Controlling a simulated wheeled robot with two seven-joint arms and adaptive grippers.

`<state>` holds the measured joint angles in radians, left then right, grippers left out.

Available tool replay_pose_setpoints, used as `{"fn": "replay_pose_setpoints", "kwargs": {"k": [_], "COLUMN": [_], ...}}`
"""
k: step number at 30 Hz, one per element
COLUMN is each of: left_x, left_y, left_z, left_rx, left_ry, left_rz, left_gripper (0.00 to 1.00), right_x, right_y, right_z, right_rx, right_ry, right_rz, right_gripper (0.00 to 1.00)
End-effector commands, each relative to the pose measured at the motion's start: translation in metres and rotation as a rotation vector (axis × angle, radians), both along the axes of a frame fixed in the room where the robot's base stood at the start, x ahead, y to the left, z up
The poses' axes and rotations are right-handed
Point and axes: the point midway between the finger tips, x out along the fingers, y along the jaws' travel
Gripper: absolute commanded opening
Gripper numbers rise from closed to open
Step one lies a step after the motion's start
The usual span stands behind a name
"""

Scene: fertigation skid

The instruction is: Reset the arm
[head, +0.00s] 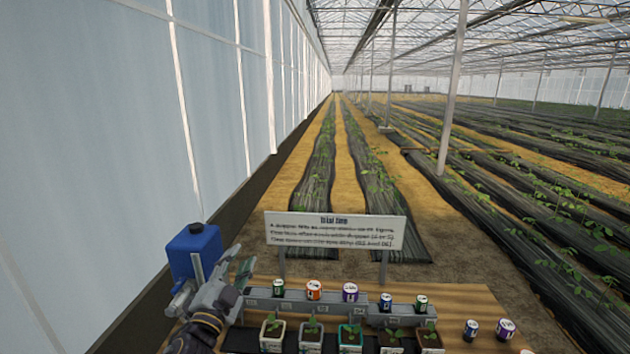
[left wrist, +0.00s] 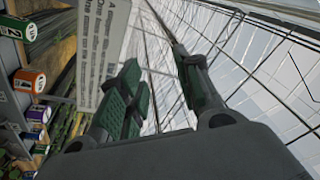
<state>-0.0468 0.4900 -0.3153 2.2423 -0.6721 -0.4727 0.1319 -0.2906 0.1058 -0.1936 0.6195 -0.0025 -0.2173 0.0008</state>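My left gripper (head: 238,264) is raised at the left end of the bench in the head view, beside the blue container (head: 196,252). In the left wrist view its two green-padded fingers (left wrist: 157,62) stand apart with nothing between them. The left arm comes up from the lower left edge of the head view. My right gripper is in neither view.
Several small cans stand on a grey rack (head: 268,306) behind a row of seedling pots (head: 311,337). Two more cans (head: 505,329) stand at right on the wooden bench (head: 460,302). A white sign (head: 335,232) rises behind the rack. The greenhouse wall is at left.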

Motion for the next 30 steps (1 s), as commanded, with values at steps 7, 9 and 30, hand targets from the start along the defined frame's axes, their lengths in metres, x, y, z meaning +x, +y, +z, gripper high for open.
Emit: {"fn": "replay_pose_setpoints", "kwargs": {"k": [7, 9, 30], "left_x": [-0.020, -0.029, -0.191], "left_y": [0.032, 0.039, 0.053], "left_z": [-0.065, -0.085, -0.256], "left_rx": [-0.179, -0.223, -0.532], "left_ry": [0.258, 0.336, 1.152], "left_rz": [0.152, 0.192, 0.465], "left_gripper": [0.34, 0.34, 0.34], "right_x": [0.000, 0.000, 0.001], "right_y": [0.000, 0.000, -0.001], "right_z": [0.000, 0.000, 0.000], "right_rx": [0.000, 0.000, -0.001], "right_ry": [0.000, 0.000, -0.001], "right_rz": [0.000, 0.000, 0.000], "right_gripper": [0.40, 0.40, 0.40]}}
